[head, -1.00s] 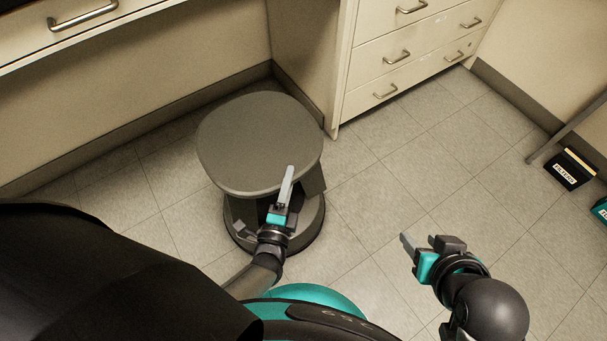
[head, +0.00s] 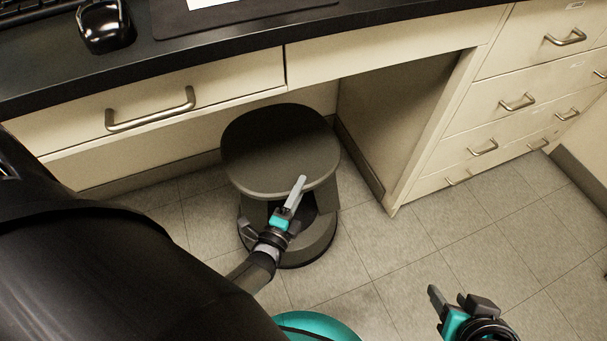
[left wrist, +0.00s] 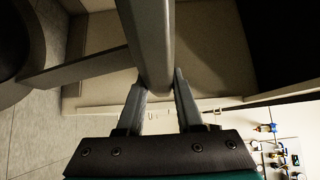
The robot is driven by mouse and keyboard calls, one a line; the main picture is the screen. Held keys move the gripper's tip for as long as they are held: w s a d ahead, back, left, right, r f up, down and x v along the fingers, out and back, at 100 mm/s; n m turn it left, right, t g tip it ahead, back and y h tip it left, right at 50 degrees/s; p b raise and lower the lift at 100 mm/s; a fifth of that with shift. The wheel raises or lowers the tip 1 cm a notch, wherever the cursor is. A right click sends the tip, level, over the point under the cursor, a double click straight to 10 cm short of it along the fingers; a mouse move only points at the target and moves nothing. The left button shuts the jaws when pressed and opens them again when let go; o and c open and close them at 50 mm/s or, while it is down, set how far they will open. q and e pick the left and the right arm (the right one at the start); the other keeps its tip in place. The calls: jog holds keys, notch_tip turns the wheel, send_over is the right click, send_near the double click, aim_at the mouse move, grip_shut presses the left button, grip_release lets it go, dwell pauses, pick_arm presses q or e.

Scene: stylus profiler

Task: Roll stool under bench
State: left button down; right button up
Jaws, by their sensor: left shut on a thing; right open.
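The dark grey stool (head: 275,150) has a rounded seat on a round base (head: 310,245). It stands upright on the floor, with its far part in the shadow of the bench (head: 385,35), at the opening between the drawers. My left gripper (head: 290,205) is at the stool's near side. In the left wrist view its two fingers (left wrist: 160,105) are closed around a grey bar-like part of the stool (left wrist: 150,40). My right gripper (head: 450,305) is open and empty over the floor at the lower right, away from the stool.
A wide drawer with a handle (head: 150,110) hangs under the bench top at the left. A drawer cabinet (head: 500,100) borders the knee space on the right. A black mouse-like object (head: 105,28) and a dark mat (head: 240,15) lie on the bench. The tiled floor (head: 430,240) at the right is clear.

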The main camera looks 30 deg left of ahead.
pick_arm(q)
jog(key=shift+w+a, duration=0.65)
jog(key=shift+a, duration=0.35)
pick_arm(e)
jog(key=shift+w+a+t, duration=0.3)
jog(key=shift+w+a, duration=0.15)
jog(key=shift+a, duration=0.15)
pick_arm(q)
jog(key=shift+w+r, duration=0.1)
jog(key=c, duration=0.6)
grip_release()
jog(key=shift+o, duration=0.2)
pick_arm(e)
jog(key=shift+f, duration=0.1)
